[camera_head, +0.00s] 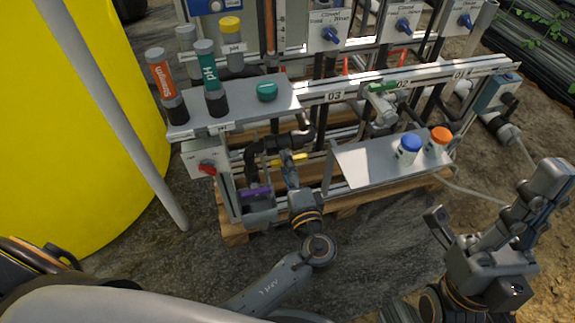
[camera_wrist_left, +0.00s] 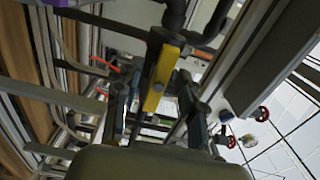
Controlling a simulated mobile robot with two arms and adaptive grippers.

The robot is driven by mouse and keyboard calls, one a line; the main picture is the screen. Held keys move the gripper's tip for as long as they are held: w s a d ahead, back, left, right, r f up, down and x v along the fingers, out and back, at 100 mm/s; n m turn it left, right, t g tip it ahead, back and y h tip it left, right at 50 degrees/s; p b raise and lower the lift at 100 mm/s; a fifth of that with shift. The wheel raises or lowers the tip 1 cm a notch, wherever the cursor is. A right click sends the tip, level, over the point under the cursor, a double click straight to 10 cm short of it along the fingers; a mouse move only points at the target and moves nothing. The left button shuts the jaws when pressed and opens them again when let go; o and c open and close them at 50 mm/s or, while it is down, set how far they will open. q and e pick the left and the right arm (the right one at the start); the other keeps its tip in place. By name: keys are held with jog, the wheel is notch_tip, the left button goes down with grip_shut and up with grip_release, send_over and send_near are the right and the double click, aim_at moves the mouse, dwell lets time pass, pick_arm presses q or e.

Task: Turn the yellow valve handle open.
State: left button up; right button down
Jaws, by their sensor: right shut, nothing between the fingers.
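The yellow valve handle (camera_head: 292,159) is a short bar on dark pipework, low on the left part of the skid. In the left wrist view the handle (camera_wrist_left: 162,72) runs down from the pipe toward the space between my fingers. My left gripper (camera_head: 289,168) reaches up to it from the front. Its two fingers (camera_wrist_left: 158,98) stand apart, one on each side of the handle's lower end; I cannot tell whether either touches it. My right gripper (camera_head: 553,172) is shut and empty at the far right, away from the valve.
A purple handle (camera_head: 254,191) and a red knob (camera_head: 207,168) are close left of my left gripper. A shelf with bottles (camera_head: 238,103) is above. A tilted metal plate (camera_head: 372,165) with blue-capped (camera_head: 409,148) and orange-capped (camera_head: 438,141) jars is to the right. A yellow tank (camera_head: 60,140) fills the left.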

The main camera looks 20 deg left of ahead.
pick_arm(q)
jog(key=v, duration=1.2)
dwell(0.4)
